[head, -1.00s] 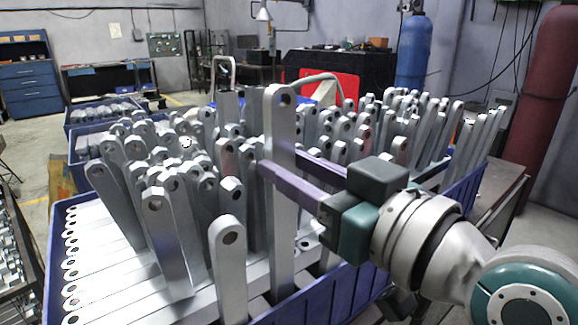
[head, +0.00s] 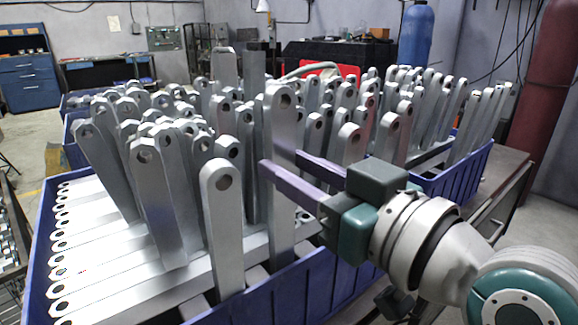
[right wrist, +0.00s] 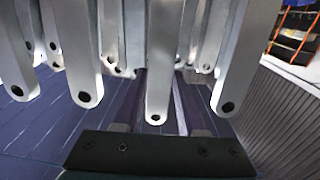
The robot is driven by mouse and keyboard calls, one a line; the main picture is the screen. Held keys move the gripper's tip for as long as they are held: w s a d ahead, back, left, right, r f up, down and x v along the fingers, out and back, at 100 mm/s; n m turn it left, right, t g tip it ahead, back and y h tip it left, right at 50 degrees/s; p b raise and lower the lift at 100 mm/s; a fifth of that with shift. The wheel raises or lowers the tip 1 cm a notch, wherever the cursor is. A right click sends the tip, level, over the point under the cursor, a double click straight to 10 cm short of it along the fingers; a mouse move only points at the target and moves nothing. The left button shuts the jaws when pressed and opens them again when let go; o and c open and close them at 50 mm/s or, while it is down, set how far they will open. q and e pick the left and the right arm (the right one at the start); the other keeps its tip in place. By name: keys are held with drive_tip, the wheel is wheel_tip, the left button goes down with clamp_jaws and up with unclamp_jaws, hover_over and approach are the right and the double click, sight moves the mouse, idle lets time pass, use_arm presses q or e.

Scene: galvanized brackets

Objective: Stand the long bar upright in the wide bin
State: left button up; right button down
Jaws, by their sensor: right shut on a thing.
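The long bar (head: 280,180) is a flat galvanized bar with a hole near its rounded top. It stands upright among other bars in the wide blue bin (head: 318,285), close to its right wall. My right gripper (head: 280,160) comes from the right, its two purple fingers shut on the bar's upper half. In the right wrist view the bar (right wrist: 160,60) shows between the fingers. I cannot tell whether its lower end rests on the bin floor or on the flat bars. My left gripper is not in view.
Several bars stand tilted in the bin, one (head: 222,230) just left of the held bar. Flat bars (head: 120,255) lie in a row at the front left. A second blue bin (head: 455,180) with bars stands behind right, on a bench (head: 500,180).

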drive_tip(key=shift+r, duration=0.15)
drive_tip(key=shift+c, duration=2.1)
unclamp_jaws()
drive_tip(key=shift+f, duration=0.2)
drive_tip(key=shift+s+d, duration=0.1)
drive_tip(key=v, duration=0.9)
drive_tip(key=shift+s+d+p, duration=0.15)
drive_tip(key=shift+s+p, duration=0.1)
drive_tip(key=shift+p, duration=0.05)
drive_tip(key=shift+r, duration=0.1)
